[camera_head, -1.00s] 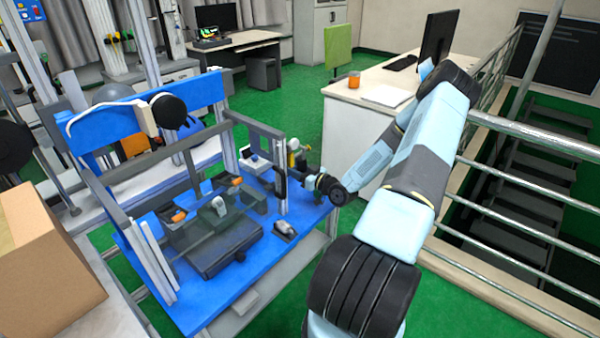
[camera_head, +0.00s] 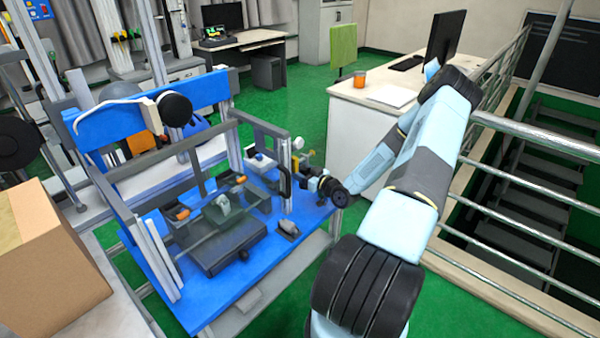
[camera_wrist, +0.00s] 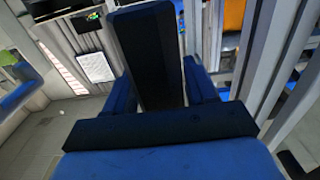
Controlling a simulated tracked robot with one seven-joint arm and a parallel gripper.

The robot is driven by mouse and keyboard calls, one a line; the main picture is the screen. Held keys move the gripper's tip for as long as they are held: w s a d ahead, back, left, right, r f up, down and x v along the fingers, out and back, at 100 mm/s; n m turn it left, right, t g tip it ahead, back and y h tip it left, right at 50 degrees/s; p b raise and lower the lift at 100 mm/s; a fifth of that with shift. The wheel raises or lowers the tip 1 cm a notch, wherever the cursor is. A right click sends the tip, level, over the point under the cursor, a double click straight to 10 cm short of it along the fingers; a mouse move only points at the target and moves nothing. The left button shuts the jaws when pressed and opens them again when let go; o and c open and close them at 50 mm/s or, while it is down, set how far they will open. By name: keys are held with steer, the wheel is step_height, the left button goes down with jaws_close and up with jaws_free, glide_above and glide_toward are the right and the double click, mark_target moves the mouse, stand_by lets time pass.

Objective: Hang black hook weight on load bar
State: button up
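My gripper (camera_head: 308,181) is at the right edge of the blue table, beside the metal frame's right post. In the wrist view, a wide black piece (camera_wrist: 150,55) stands between my two fingers and extends away from the palm; I take it to be the black hook weight. In the head view, a curved black piece (camera_head: 284,180) shows just left of my gripper, in front of the post. The fingertips are small and partly hidden there. I cannot tell for sure which bar is the load bar; a grey crossbar (camera_head: 160,163) spans the frame.
The blue table (camera_head: 262,268) carries a dark box (camera_head: 226,246), a small grey block (camera_head: 289,230) and orange-ended parts. A cardboard box (camera_head: 50,260) is at the left. A white desk (camera_head: 350,130) stands behind my arm, and metal railings (camera_head: 540,138) run along the right.

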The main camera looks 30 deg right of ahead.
steer(key=shift+o, duration=1.4)
steer(key=shift+f, duration=0.1)
steer(key=v, duration=1.3)
steer(key=shift+s, duration=0.4)
steer(key=shift+d, duration=0.1)
